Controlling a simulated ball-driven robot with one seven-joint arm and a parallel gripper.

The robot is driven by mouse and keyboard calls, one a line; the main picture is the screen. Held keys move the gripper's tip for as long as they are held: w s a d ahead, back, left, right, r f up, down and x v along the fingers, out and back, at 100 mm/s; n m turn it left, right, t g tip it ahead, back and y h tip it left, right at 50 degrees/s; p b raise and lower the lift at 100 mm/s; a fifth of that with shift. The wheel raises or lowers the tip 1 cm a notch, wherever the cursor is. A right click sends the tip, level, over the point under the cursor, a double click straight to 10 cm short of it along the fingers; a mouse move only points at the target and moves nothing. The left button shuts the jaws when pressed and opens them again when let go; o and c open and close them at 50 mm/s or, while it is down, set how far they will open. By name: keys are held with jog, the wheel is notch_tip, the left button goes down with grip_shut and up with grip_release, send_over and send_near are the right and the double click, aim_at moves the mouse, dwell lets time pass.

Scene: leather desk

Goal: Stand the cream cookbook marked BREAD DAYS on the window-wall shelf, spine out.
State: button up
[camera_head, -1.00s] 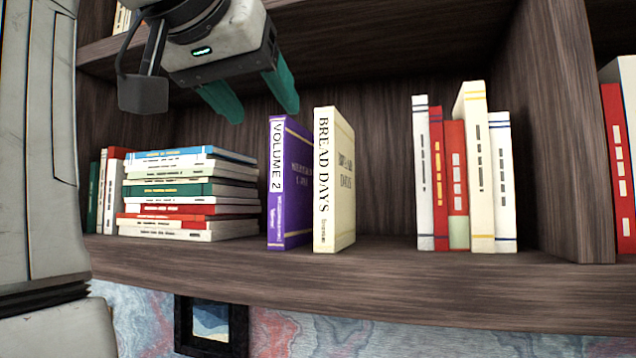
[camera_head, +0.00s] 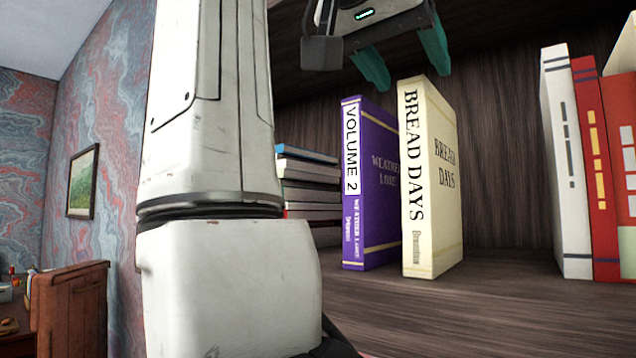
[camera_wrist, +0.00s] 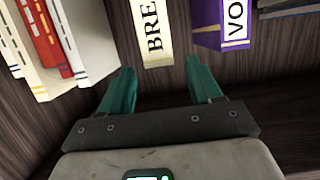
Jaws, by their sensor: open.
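The cream cookbook marked BREAD DAYS (camera_head: 430,180) stands upright on the wooden shelf (camera_head: 490,310), its lettered spine facing out. Right beside it on the left stands the purple VOLUME 2 book (camera_head: 370,190). My gripper (camera_head: 405,65) is open and empty, its green fingers above the tops of these two books. In the wrist view the cookbook (camera_wrist: 152,35) shows upside down beyond and between the fingertips of my gripper (camera_wrist: 163,75), and the purple book (camera_wrist: 222,22) is just right of it. Nothing is between the fingers that I can see.
White and red books (camera_head: 585,160) stand to the right, with bare shelf between them and the cookbook. A flat stack of books (camera_head: 308,190) lies behind my column at left.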

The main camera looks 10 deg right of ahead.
jog(key=x, duration=0.7)
jog(key=shift+w+r, duration=0.15)
jog(key=shift+r, duration=0.05)
grip_shut()
dwell(0.4)
jog(key=shift+r, duration=0.15)
dwell(0.6)
